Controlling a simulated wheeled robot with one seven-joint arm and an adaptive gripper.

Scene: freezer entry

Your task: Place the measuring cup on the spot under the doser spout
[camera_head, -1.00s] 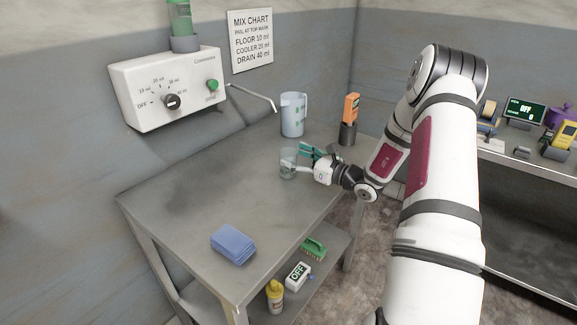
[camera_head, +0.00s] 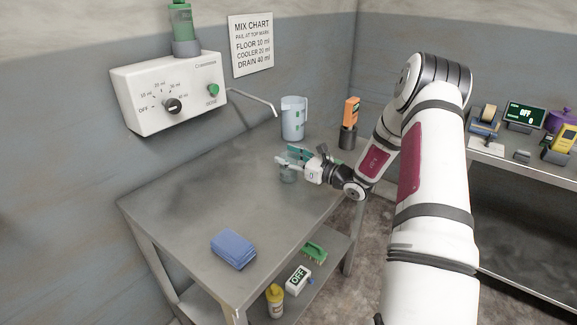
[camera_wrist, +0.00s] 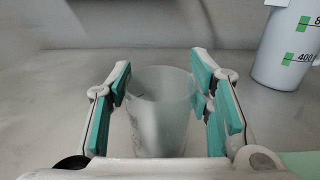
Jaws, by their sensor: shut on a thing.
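The measuring cup is a small clear cup (camera_head: 288,175) at the right part of the steel table, partly hidden by the fingers. In the wrist view the cup (camera_wrist: 160,115) stands upright between the teal pads. My gripper (camera_head: 291,159) is shut on it; the fingers also show in the wrist view (camera_wrist: 163,78). I cannot tell whether the cup touches the table. The doser (camera_head: 170,92) is a white wall box with a dial and a green button. Its thin spout (camera_head: 255,97) reaches out over the table, behind and left of the cup. No marked spot is clear below it.
A tall jug with green marks (camera_head: 294,120) stands behind the gripper. A dark holder with an orange item (camera_head: 351,112) stands right of it. Folded blue cloths (camera_head: 233,249) lie at the table's front. The left and middle tabletop (camera_head: 195,205) is clear.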

